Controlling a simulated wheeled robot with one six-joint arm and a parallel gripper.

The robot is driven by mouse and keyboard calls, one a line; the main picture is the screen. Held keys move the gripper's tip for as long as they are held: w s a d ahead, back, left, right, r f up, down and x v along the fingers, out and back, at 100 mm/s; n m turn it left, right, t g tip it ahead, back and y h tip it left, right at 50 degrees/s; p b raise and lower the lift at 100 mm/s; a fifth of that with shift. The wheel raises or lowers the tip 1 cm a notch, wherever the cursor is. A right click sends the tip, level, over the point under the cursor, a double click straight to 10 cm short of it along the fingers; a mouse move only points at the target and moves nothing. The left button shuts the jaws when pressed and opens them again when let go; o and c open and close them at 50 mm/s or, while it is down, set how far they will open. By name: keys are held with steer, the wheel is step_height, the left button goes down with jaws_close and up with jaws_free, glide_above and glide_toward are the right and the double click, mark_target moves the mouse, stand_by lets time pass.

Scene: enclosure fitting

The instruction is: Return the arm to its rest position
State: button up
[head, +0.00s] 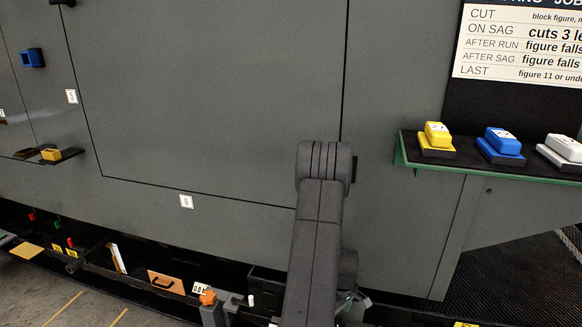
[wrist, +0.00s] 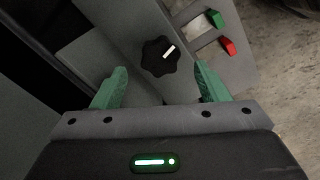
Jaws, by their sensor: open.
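My gripper (wrist: 158,88) shows in the wrist view with its two green fingers spread apart and nothing between them. Beyond the fingertips is a black lobed knob (wrist: 161,56) with a white pointer mark on a grey panel. The knob is apart from the fingers as far as I can see. In the head view my dark grey arm rises in front of the cabinet, right of the middle.
A green-edged shelf (head: 402,152) at right holds yellow (head: 437,138), blue (head: 502,144) and white (head: 565,148) blocks. A large grey cabinet (head: 220,90) fills the middle. Green (wrist: 216,18) and red (wrist: 228,46) pieces sit beside the knob. An orange knob (head: 207,297) stands left of my arm.

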step_height(320, 180, up, 11)
steer(key=p, duration=0.3)
step_height(320, 180, down, 15)
steer(key=b, duration=0.5)
steer(key=shift+f, duration=0.1)
steer(key=shift+r+m, duration=0.25)
steer(key=shift+m, duration=0.45)
steer(key=m, duration=0.4)
steer(key=shift+p, duration=0.3)
steer(key=m, duration=0.8)
steer(key=shift+m+p, duration=0.4)
steer(key=m, duration=0.5)
steer(key=shift+p, duration=0.3)
